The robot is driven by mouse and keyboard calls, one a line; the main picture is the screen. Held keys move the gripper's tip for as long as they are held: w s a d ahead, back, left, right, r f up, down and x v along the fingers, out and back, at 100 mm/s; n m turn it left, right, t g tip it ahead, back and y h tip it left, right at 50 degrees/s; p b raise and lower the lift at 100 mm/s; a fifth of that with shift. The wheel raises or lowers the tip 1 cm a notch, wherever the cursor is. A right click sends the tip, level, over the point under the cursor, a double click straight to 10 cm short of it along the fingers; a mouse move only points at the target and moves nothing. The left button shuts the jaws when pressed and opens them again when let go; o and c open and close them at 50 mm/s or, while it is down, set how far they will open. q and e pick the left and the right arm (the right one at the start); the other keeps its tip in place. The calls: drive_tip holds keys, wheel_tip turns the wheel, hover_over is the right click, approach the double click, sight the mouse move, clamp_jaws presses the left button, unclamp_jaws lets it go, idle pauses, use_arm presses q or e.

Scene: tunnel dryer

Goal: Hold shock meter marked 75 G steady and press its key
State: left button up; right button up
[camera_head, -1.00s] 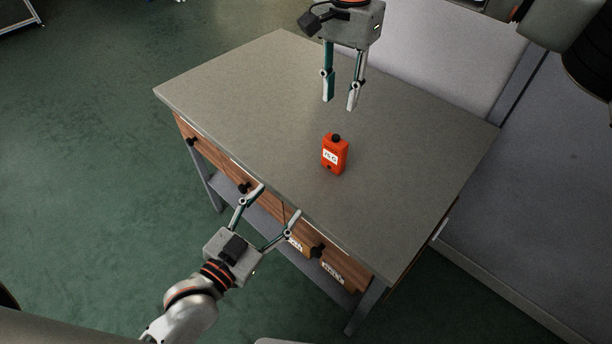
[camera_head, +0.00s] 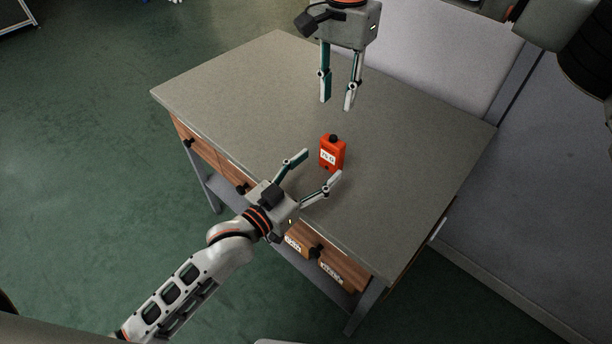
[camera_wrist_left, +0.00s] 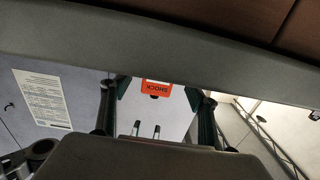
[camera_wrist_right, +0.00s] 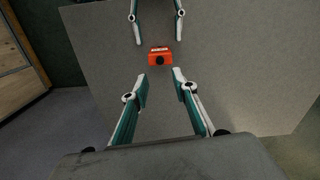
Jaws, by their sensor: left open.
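The orange shock meter (camera_head: 333,150) stands on the grey table, with a black key (camera_head: 333,138) on its top and a white label too small to read surely. In the left wrist view the meter (camera_wrist_left: 157,88) shows the word SHOCK upside down. My left gripper (camera_head: 321,164) is open just in front of the meter, its fingertips spread to either side and apart from it. In the right wrist view the left fingertips (camera_wrist_right: 158,41) end close to the meter (camera_wrist_right: 160,56). My right gripper (camera_head: 337,104) hangs above and behind the meter, open, empty and pointing down.
The grey tabletop (camera_head: 240,90) is otherwise clear. Wooden drawers (camera_head: 322,262) with dark knobs are under its front edge. A pale panel (camera_head: 440,45) stands behind the table.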

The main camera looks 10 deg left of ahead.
sight(328, 158)
use_arm(q)
drive_tip(key=shift+x, duration=1.8)
drive_tip(key=c, duration=1.2)
drive_tip(key=shift+c, duration=0.2)
use_arm(e)
clamp_jaws()
